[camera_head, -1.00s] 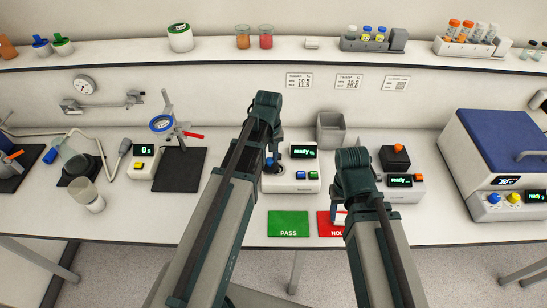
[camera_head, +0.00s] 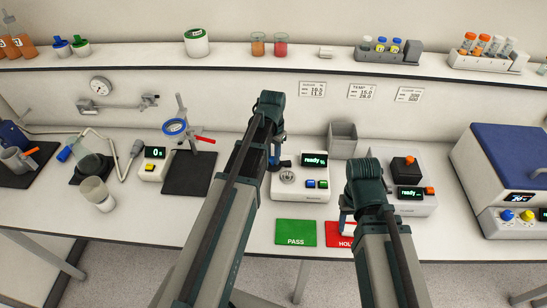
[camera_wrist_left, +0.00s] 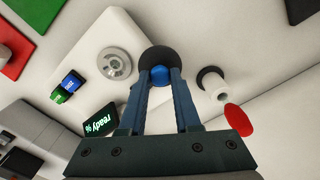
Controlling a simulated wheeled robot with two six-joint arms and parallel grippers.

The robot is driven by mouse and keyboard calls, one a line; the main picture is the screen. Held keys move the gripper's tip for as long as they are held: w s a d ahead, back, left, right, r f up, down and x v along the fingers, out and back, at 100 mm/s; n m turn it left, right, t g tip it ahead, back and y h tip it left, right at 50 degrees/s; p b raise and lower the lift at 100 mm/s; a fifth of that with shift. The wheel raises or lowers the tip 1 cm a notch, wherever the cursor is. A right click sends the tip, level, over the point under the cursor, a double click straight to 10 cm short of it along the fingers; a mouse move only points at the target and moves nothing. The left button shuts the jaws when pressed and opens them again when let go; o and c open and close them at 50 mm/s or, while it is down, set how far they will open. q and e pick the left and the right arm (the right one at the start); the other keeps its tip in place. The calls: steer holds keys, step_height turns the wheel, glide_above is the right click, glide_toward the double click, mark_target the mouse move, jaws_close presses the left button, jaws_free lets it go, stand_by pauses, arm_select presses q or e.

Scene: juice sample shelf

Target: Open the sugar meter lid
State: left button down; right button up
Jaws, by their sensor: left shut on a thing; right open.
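The sugar meter (camera_head: 318,193) is a white box with a lit "ready" display and blue and green buttons. It also shows in the left wrist view (camera_wrist_left: 88,42). Its round metal sample well (camera_head: 288,177) is uncovered, also in the left wrist view (camera_wrist_left: 115,63). My left gripper (camera_head: 275,160) is at the meter's back left. In the left wrist view its blue fingers (camera_wrist_left: 160,80) are shut on the blue knob of the black round lid (camera_wrist_left: 158,57), beside the well. My right gripper (camera_head: 346,222) is open by the red HOLD card, partly hidden by its arm.
The green PASS card (camera_head: 296,233) and red HOLD card (camera_head: 338,241) lie in front of the meter. A grey bin (camera_head: 343,140) stands behind, and another device (camera_head: 412,205) to the right. A dark mat (camera_head: 190,173) lies to the left.

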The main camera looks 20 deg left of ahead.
mark_target(272, 157)
arm_select(q)
steer(key=shift+w+a+m, duration=0.1)
steer(key=shift+w+m, duration=0.1)
steer(key=shift+m, duration=0.2)
stand_by(0.3)
steer(key=c, duration=0.6)
jaws_free()
step_height(272, 157, up, 14)
steer(key=p, duration=1.3)
steer(key=shift+p, duration=0.4)
steer(key=shift+f, duration=0.15)
